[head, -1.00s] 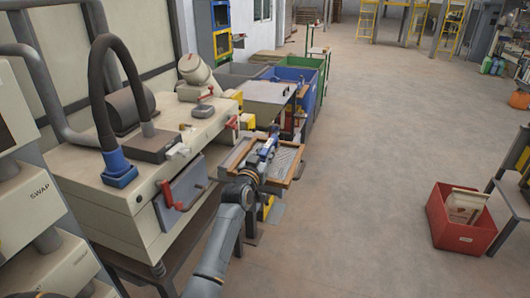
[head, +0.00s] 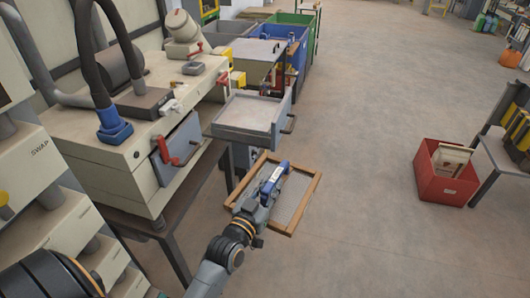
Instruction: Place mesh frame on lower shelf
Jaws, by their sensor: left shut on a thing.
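The mesh frame (head: 306,201) is a wooden rectangle around grey mesh, seen below and to the right of a grey tray. My left gripper (head: 270,181) is shut on the frame near its left side, with the arm reaching up from the bottom of the head view. The gripper covers part of the left rail and mesh. The frame looks held out over the floor, though its exact height is hard to judge. I cannot make out the lower shelf for certain. My right gripper is not in view.
A blue bin (head: 292,62) stands behind. A red crate (head: 444,186) sits on the floor by a grey table (head: 503,158). The floor between is clear.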

